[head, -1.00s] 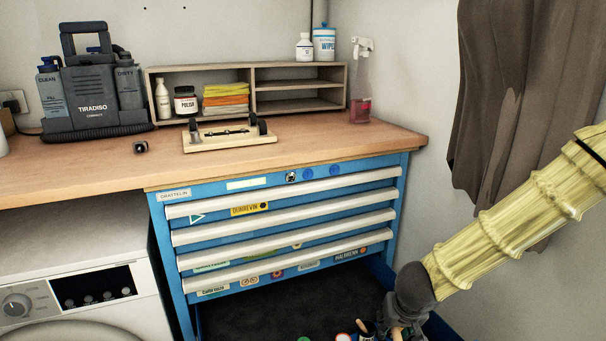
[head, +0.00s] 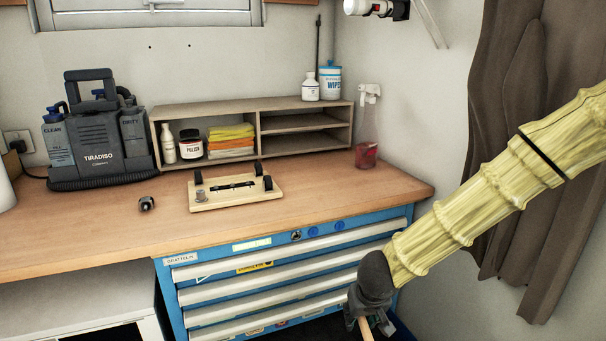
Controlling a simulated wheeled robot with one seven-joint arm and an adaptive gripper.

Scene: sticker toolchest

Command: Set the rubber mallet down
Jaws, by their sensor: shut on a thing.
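My gripper (head: 368,322) is at the bottom of the head view, in front of the right end of the blue drawer cabinet. It is shut on a light wooden handle, which I take to be the rubber mallet (head: 366,332). The handle runs down out of the picture, so the mallet's head is hidden. The gripper is below the level of the wooden worktop (head: 100,232) and apart from it.
A wooden board with black posts (head: 237,200) and a small dark object (head: 146,203) lie on the worktop. A shelf unit (head: 255,131), a grey TIRADISO machine (head: 98,150) and a spray bottle (head: 366,140) stand behind. The worktop's front strip and right end are clear.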

